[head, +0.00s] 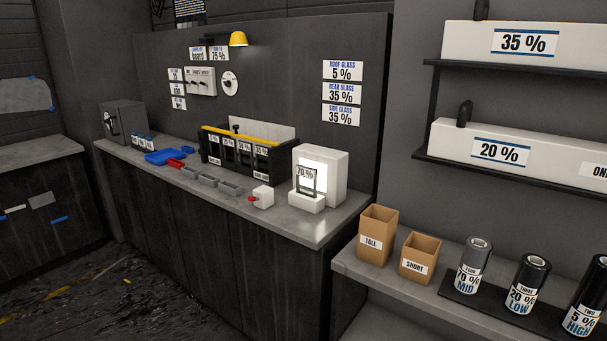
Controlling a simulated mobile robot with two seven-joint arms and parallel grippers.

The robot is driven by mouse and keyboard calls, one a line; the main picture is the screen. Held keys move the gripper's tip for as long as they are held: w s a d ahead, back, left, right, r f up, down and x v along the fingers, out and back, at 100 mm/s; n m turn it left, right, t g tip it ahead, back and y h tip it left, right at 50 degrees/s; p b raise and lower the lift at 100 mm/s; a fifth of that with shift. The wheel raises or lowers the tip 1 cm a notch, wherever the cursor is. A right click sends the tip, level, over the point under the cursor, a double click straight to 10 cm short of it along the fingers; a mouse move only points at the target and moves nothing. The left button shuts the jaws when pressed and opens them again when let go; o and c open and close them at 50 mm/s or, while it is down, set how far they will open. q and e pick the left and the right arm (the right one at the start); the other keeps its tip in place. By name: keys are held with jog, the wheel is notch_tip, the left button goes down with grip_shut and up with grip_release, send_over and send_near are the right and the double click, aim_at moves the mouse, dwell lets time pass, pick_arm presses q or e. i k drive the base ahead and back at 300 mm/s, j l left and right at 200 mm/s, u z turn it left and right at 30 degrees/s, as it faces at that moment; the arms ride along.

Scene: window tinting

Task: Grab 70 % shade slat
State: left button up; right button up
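A small clear slat labelled "70 %" (305,182) stands upright on the counter, in front of a bright panel. Its foot is at a white block (306,203), and a white box-shaped light (336,172) stands behind it. To its left, a black rack (212,160) with a yellow top edge holds several upright labelled panels, with print too small to read surely. Neither of my grippers shows in the head view.
A grey counter (307,234) carries a blue tray (165,157), small grey bins (207,180) and a white block with a red knob (262,197). Cardboard boxes (376,236) and film rolls (473,266) stand on the right-hand shelf.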

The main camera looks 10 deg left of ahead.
aim_at(306, 177)
jog(key=j+z, duration=0.15)
jog(key=z, duration=0.2)
jog(key=i+j+z, duration=0.1)
jog(key=z, duration=0.25)
jog(key=j+z, duration=0.6)
jog(key=j, duration=0.3)
jog(key=k+j+z, duration=0.2)
jog(key=j, duration=0.25)
jog(key=i, duration=0.1)
